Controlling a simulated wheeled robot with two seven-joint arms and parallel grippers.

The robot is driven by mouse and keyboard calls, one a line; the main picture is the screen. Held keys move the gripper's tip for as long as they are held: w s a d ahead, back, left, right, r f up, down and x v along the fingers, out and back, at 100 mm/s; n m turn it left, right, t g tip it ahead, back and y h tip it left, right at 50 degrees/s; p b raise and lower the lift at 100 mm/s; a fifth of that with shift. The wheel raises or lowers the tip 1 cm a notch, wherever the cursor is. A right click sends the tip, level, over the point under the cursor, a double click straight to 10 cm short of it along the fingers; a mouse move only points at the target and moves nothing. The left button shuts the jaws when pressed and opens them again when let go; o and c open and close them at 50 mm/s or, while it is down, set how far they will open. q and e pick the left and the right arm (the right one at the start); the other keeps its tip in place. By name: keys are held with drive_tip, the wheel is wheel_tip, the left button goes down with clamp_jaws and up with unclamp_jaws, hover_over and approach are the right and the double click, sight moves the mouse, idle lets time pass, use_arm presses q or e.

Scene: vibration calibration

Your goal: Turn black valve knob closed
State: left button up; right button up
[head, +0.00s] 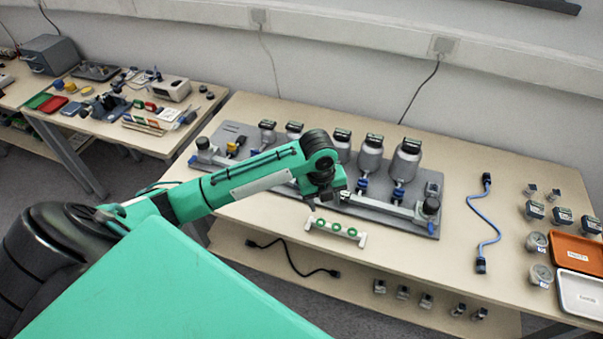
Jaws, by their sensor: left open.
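A grey valve manifold board (330,205) lies on the wooden workbench, with several grey bottles standing along its back. A black round knob (431,206) sits at the right end of its pipe, and another dark knob (203,143) sits at the left end. Blue valve handles (398,194) show below the right bottles, and a yellow one (234,147) shows at the left. I cannot tell which knob is the black valve knob. My left gripper (326,197) is over the middle of the board, open, pointing down, and hides the parts behind it.
A small white rack with green rings (335,232) stands in front of the board. A blue cable (483,222) lies to the right, near an orange tray (578,250) and a white tray (580,293). Bare tabletop lies between the board and the cable.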

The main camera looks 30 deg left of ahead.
use_arm(q)
drive_tip(key=w+a+r+m+g+y, duration=0.1)
drive_tip(key=w+a+r+m, duration=0.55)
drive_tip(key=a+r, duration=0.45)
drive_tip(key=f, duration=0.4)
drive_tip(key=f+p, duration=0.1)
drive_tip(key=f, duration=0.3)
drive_tip(key=a+f, duration=0.1)
drive_tip(key=f, duration=0.4)
drive_tip(key=shift+w+f, duration=0.1)
drive_tip(key=shift+w, duration=0.15)
drive_tip(key=shift+f, duration=0.7)
use_arm(e)
drive_tip(key=shift+s+r, duration=0.15)
drive_tip(key=shift+s, duration=0.45)
drive_tip(key=shift+s+r, duration=0.15)
drive_tip(key=shift+s, duration=0.45)
